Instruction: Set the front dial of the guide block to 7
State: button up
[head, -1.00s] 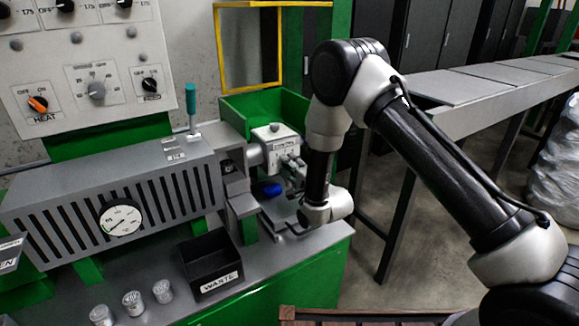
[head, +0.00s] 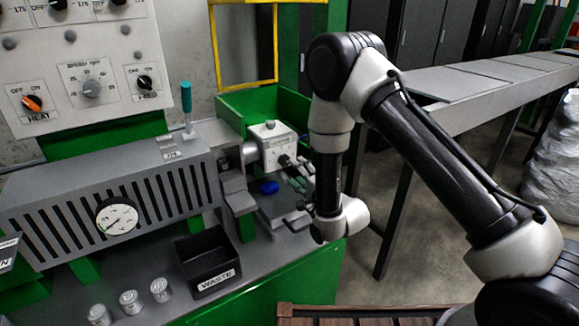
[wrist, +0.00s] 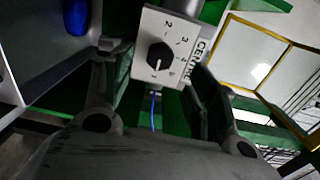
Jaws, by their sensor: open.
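The white guide block (head: 270,136) stands at the right end of the grey machine. The wrist view shows its white face (wrist: 174,45) with a black front dial (wrist: 159,57) and printed numbers, 2, 3 and 4 among them. The dial's white mark points roughly downward in that picture; the number there is too small to read surely. My gripper (wrist: 155,77) is open, its two dark fingers on either side of the lower part of the block's face. I cannot tell whether they touch it. In the head view the fingers are small, just right of the block.
A thin blue cable (wrist: 154,112) runs below the block between my fingers. A blue object (head: 268,187) lies below the block. A green-walled bin (head: 232,108) is behind. A black waste box (head: 208,260) and several small metal cylinders (head: 128,300) stand on the front bench.

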jog(key=v, duration=0.5)
